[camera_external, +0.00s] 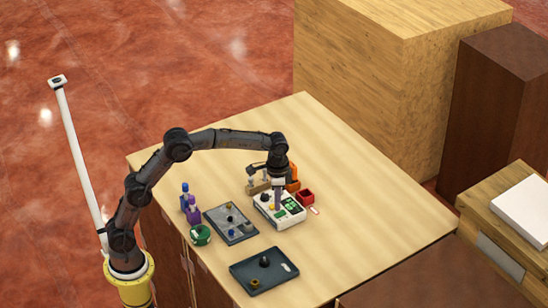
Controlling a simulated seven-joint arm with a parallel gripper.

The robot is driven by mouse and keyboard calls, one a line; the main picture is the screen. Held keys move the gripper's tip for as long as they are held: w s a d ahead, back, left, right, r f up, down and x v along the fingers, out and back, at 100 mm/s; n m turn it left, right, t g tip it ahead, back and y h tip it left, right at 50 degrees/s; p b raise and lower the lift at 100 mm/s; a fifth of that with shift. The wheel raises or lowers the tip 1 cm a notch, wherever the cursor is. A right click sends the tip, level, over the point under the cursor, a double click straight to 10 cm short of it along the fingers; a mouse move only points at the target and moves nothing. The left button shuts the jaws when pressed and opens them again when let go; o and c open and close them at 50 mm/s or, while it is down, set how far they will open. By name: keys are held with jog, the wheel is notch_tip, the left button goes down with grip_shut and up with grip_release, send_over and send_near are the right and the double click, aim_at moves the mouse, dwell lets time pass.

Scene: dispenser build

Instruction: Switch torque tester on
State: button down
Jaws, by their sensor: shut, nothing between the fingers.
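The device that looks like the torque tester (292,218) is a white box with green and dark areas on top. It stands on the wooden table, right of the middle of the object group. My gripper (278,207) points down over its top, near its middle. The gripper is shut and empty. Whether the fingertips touch the box cannot be told. My gripper hides part of the top, and the switch is too small to make out.
A wooden block (258,187), an orange container (293,184) and a red box (306,196) stand close behind the tester. The table's right side is clear.

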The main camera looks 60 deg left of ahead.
jog(key=shift+r, duration=2.15)
notch_tip(320, 180, up, 8)
jog(key=r+t, duration=0.1)
jog(key=t, duration=0.1)
send_over(277, 214)
jog(key=s+a, duration=0.4)
jog(key=s+a+r+n+t, duration=0.1)
jog(key=s+a+r, duration=0.15)
jog(key=s, duration=0.35)
jog(key=s+a+r+n+t, duration=0.1)
jog(key=s+a+r+n, duration=0.1)
jog(key=s+a, duration=0.3)
jog(key=s+a+f+n+t, duration=0.1)
jog(key=s+a+f+n, duration=0.1)
jog(key=s+f, duration=1.1)
jog(key=s+n, duration=0.1)
jog(key=s, duration=0.2)
jog(key=shift+s+a+t, duration=0.25)
jog(key=shift+a+t, duration=0.05)
jog(key=shift+r, duration=0.1)
